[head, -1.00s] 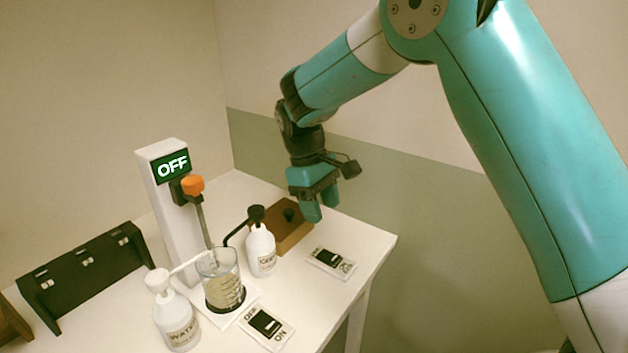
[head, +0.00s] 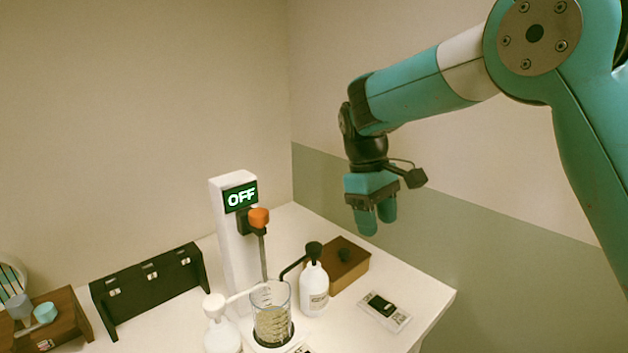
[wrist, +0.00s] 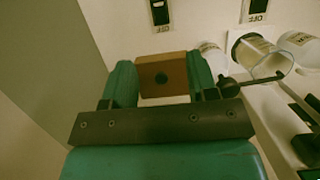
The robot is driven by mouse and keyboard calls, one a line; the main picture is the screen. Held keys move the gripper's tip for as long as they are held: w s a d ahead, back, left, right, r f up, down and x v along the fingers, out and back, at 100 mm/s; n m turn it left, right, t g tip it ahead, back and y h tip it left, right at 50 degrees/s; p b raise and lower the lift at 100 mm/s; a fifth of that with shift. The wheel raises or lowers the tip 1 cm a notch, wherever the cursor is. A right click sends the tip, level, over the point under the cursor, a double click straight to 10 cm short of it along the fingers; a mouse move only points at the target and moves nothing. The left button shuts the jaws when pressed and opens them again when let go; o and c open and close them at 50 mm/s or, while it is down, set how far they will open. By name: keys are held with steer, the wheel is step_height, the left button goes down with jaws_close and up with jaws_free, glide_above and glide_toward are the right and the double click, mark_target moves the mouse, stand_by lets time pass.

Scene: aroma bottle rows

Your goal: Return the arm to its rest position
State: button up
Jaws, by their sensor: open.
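My gripper (head: 377,218) is in the air above the right back part of the table, pointing down, in the head view. Its teal fingers are apart and nothing is between them. In the wrist view my gripper (wrist: 162,88) has its two fingers spread, with the brown wooden box (wrist: 163,73) seen below and beyond them. In the head view the wooden box (head: 350,268), with a dark knob, stands on the white table (head: 425,290), apart from the gripper.
A stirrer stand (head: 232,260) reads OFF, over a glass beaker (head: 271,318). White pump bottles (head: 314,290) (head: 222,330) stand on either side. A switch plate (head: 384,311) lies at right. A black rack (head: 150,290) and a wooden tray (head: 66,325) stand left. The air around the gripper is clear.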

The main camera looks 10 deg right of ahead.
steer(key=s+a+r+t+y, duration=0.1)
steer(key=s+y, duration=0.2)
steer(key=s, duration=1)
steer(key=s+a+r+t+y, duration=0.1)
steer(key=s+r+y, duration=0.1)
steer(key=s, duration=1.2)
steer(key=shift+s+a+r+t+y, duration=0.25)
steer(key=shift+a+t+y, duration=0.05)
steer(key=shift+y, duration=0.3)
